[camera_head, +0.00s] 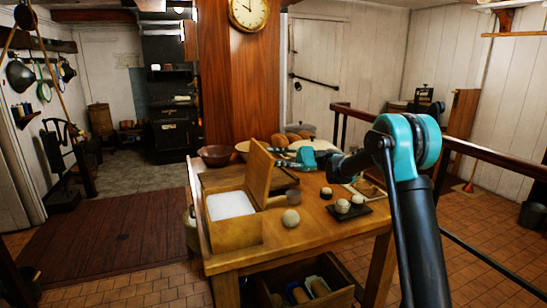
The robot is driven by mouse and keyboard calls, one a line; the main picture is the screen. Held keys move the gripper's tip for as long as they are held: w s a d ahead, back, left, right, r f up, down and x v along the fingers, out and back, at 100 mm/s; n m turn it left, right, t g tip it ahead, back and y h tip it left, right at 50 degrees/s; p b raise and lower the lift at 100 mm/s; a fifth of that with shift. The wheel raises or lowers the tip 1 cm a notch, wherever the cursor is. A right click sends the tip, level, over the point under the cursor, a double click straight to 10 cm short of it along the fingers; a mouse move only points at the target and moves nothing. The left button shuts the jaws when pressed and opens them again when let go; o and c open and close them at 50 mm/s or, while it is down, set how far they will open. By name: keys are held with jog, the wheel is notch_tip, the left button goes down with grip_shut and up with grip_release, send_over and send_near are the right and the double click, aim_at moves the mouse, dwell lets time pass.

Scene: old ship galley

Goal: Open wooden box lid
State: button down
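The wooden box (236,234) sits at the near left of the wooden table. Its lid (258,174) stands up, roughly vertical, at the right side of the box. White contents (230,205) show inside the box. My gripper (279,157) is just right of the lid's upper part, with its fingers pointing left toward it. I cannot tell whether it touches the lid. The fingers are small and partly hidden, so their opening is unclear.
The table (330,235) also bears a round pale ball (291,218), a dark tray (362,209) with small cups, a brown bowl (215,154) and bread loaves (279,141). A wooden post (238,80) rises behind the table. A railing (480,151) runs at the right.

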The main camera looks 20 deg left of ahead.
jog(key=c, duration=1.2)
grip_release()
jog(key=shift+w, duration=0.1)
jog(key=v, duration=1.2)
